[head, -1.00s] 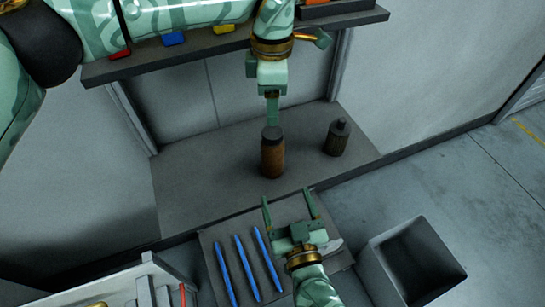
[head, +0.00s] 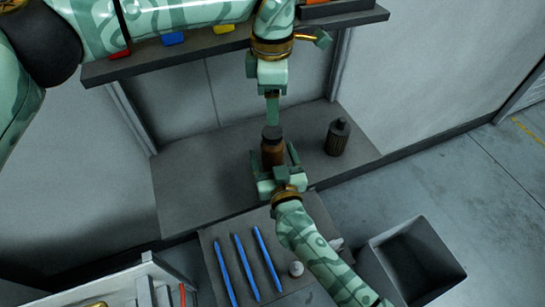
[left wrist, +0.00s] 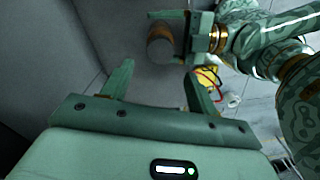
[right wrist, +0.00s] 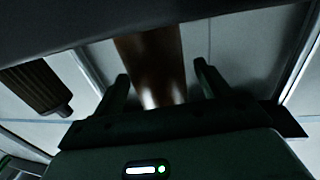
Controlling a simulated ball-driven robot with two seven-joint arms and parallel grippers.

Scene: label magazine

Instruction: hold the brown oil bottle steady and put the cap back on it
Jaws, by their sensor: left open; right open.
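The brown bottle (head: 272,153) stands upright on the grey ledge, with a dark round top (head: 272,132). I cannot tell whether that top is a cap. My right gripper (head: 273,151) is open, its fingers on either side of the bottle; the right wrist view shows the brown body (right wrist: 150,60) between the fingers, with gaps. My left gripper (head: 272,120) is open and points down just above or behind the bottle's top. In the left wrist view its fingers (left wrist: 159,72) are empty, and the bottle's top (left wrist: 161,47) lies beyond them. A small pale round piece (head: 296,268) lies on the lower tray.
A dark ribbed bottle (head: 337,138) stands to the right on the ledge. Several blue pens (head: 245,268) lie on the lower tray (head: 213,236). A grey open bin (head: 372,262) stands at the right. A shelf (head: 150,65) with coloured blocks runs above.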

